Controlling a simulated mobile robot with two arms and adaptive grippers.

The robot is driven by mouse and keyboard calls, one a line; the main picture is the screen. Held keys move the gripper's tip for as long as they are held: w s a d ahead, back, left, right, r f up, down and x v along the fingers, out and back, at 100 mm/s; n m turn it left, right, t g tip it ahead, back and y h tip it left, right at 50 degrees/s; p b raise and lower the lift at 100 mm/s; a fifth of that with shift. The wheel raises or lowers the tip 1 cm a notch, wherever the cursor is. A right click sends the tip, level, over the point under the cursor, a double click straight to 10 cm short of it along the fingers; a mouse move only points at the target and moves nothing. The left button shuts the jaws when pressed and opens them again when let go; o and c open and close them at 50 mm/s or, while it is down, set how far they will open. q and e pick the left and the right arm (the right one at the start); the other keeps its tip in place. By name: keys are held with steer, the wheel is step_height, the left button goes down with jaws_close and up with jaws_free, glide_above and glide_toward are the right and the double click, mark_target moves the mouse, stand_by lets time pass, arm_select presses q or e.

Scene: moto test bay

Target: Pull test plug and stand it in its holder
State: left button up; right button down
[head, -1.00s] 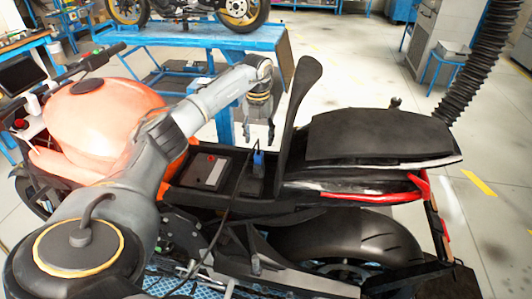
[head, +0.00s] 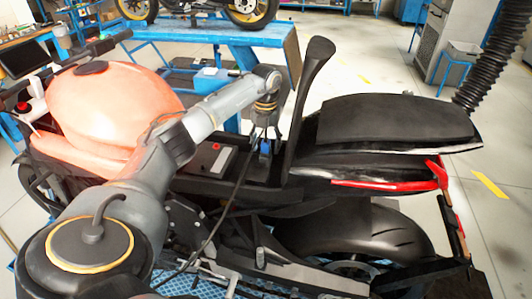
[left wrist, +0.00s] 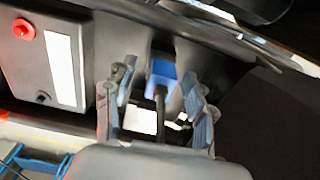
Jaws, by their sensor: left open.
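The blue test plug (head: 265,148) stands in the dark bay of the motorcycle under the raised seat flap, with a black cable running from it down to the left. My left gripper (head: 266,136) is open just above the plug. In the left wrist view the plug (left wrist: 162,72) shows between the two spread fingers of the gripper (left wrist: 160,76), with a gap on each side. I cannot make out the plug's holder with certainty. My right gripper is not in view.
A battery (head: 205,163) with a red terminal sits left of the plug. The upright black flap (head: 309,95) stands close to the right of the gripper. The orange tank (head: 110,105) lies left, the black seat (head: 395,122) right. A blue lift table (head: 215,38) stands behind.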

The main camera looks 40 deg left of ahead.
mark_target(266, 142)
arm_select(q)
steer(key=shift+f, duration=0.5)
steer(key=shift+p, duration=0.3)
stand_by(0.9)
jaws_close()
steer(key=shift+r, duration=0.1)
steer(key=shift+r+p, duration=2.45)
steer(key=shift+r, duration=0.5)
